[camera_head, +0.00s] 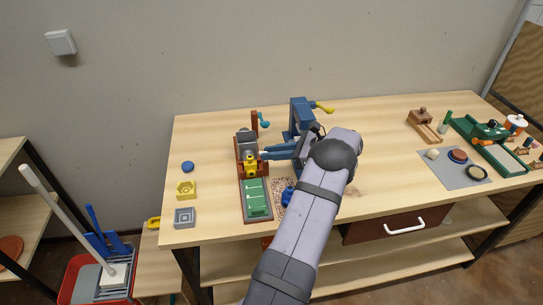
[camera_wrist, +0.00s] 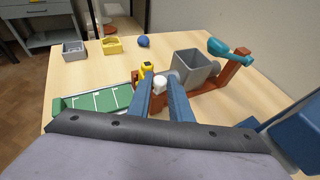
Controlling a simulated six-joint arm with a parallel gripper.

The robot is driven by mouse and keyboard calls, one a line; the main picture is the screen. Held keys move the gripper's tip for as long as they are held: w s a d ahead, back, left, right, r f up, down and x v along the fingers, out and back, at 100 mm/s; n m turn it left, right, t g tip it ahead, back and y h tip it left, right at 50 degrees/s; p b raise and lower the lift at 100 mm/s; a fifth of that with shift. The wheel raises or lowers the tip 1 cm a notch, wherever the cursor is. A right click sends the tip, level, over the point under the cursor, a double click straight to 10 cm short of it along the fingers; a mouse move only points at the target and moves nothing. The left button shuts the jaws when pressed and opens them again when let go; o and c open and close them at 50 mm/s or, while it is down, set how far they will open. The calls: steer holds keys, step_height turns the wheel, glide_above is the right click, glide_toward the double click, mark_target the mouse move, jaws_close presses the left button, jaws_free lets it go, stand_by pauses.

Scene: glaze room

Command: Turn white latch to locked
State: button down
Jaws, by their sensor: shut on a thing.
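The white latch (camera_wrist: 160,85) shows in the wrist view as a small pale knob between the tips of my blue fingers. My gripper (camera_wrist: 160,93) is shut on it, and the fingers cover part of it. In the head view my gripper (camera_head: 264,153) reaches in from the right at the brown-framed device (camera_head: 240,176), beside a yellow part (camera_head: 250,167). The latch cannot be made out there. Which way the latch is turned cannot be told.
The device holds a grey bin (camera_wrist: 194,70), a teal-handled lever (camera_wrist: 232,48) and a green panel (camera_head: 256,198). A blue stand with a yellow handle (camera_head: 323,107) is close behind my gripper. A blue ball (camera_head: 187,167), yellow block (camera_head: 186,190) and grey block (camera_head: 185,217) lie left.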

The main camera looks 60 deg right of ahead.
steer(key=shift+w+d+r+n+g+y+b, duration=0.15)
steer(key=shift+n+g+y+b, duration=0.1)
steer(key=shift+n+y+b, duration=0.45)
steer(key=shift+d+f+n+g+y+b, duration=0.2)
steer(key=shift+n+y+b, duration=0.25)
steer(key=shift+n+y, duration=0.35)
steer(key=c, duration=1.7)
jaws_free()
steer(key=shift+a, duration=0.1)
steer(key=shift+o, duration=0.2)
step_height(320, 180, up, 10)
steer(key=p, duration=0.1)
steer(key=shift+o, duration=0.2)
